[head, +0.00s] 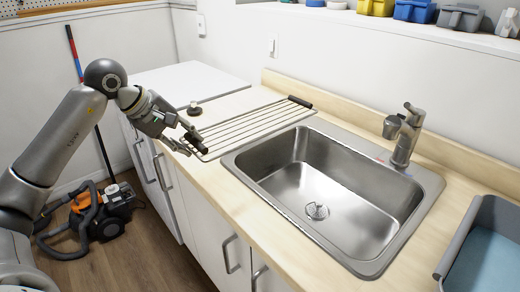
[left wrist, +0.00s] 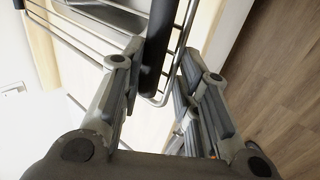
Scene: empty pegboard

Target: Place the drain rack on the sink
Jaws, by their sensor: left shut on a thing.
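The drain rack (head: 245,128) is a frame of parallel metal wires with a black grip at each end. It is over the wooden counter, left of the sink (head: 318,195), with its right side close to the sink's rim. I cannot tell whether it touches the counter. My left gripper (head: 190,140) is shut on the rack's near end, at the black grip. In the left wrist view the fingers (left wrist: 155,85) sit on both sides of the black grip (left wrist: 158,45). The sink basin is empty, with a drain at its bottom. My right gripper is not in view.
A faucet (head: 404,135) stands behind the sink at the right. A grey-blue bin (head: 465,235) is at the right edge. A vacuum cleaner (head: 100,212) is on the floor. A shelf (head: 430,30) holds several small bins.

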